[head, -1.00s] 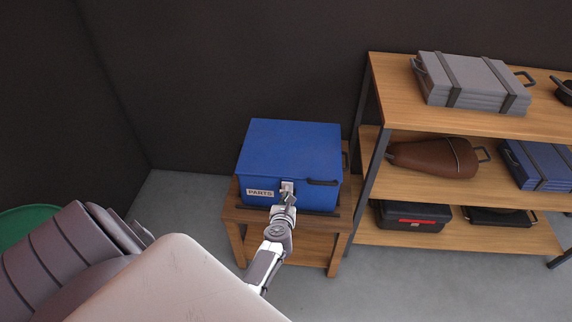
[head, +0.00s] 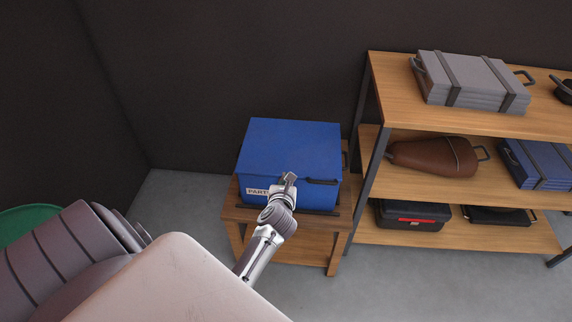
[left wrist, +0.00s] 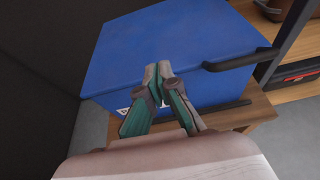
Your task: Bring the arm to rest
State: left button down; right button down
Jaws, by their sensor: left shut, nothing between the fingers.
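My left gripper (head: 289,179) is in front of the blue parts box in the head view, over its front face and partly hiding the PARTS label. In the left wrist view its two fingers (left wrist: 158,72) meet at the tips, with nothing between them. The blue box (head: 290,150) is closed and sits on a small wooden table (head: 236,216). The box also fills much of the left wrist view (left wrist: 190,40). I cannot tell whether the fingers touch the box. My right gripper is in neither view.
A green round thing (head: 25,222) is at the left. Grey floor is clear in front of the shelves.

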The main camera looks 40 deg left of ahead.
pick_arm(q)
jog(key=shift+r, duration=0.55)
jog(key=s+d+f+m+g+h, duration=0.15)
jog(key=s+d+f+m, duration=0.3)
jog(key=f+m, duration=0.45)
jog(key=s+d+f+m+h, duration=0.3)
jog(key=s+d+f+m, duration=0.15)
jog(key=f+m, duration=0.4)
jog(key=s+d+f+m+h, duration=0.2)
jog(key=s+d+f+m, duration=0.25)
jog(key=f+m, duration=0.45)
jog(key=s+f+m+g, duration=0.3)
jog(key=s+m, duration=0.3)
jog(key=s, duration=0.4)
jog(key=s+f+m+g, duration=0.3)
jog(key=s+f+m, duration=0.3)
jog(key=s, duration=0.5)
jog(key=s+f+m+g, duration=0.3)
jog(key=s+f+m, duration=0.2)
jog(key=s, duration=0.5)
jog(key=shift+s+d+m+h, duration=0.35)
jog(key=shift+s+m+h, duration=0.1)
jog(key=shift+m, duration=0.2)
